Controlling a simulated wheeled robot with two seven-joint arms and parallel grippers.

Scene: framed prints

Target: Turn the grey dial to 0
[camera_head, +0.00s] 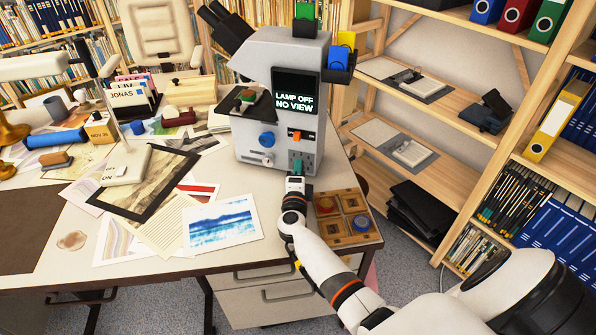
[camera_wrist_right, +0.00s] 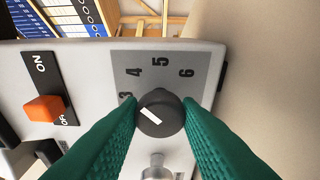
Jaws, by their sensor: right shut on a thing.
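The dark grey dial (camera_wrist_right: 160,114) has a white pointer mark and sits on a grey scale plate (camera_wrist_right: 193,58) showing the numbers 3, 4, 5 and 6. The mark slants to the upper left in the right wrist view, towards the 3, which is partly hidden by a finger. My right gripper (camera_head: 297,170) reaches the lower front of the grey microscope (camera_head: 259,60). Its green fingers (camera_wrist_right: 160,118) are shut on the dial, one on each side. The 0 is not visible. My left gripper is not in view.
An orange switch (camera_wrist_right: 44,109) marked ON sits beside the dial. The screen (camera_head: 295,97) reads "LAMP OFF NO VIEW". A blue knob (camera_head: 267,140) is on the microscope's front. A wooden tray (camera_head: 343,216) lies beside my right forearm; prints (camera_head: 222,224) cover the desk.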

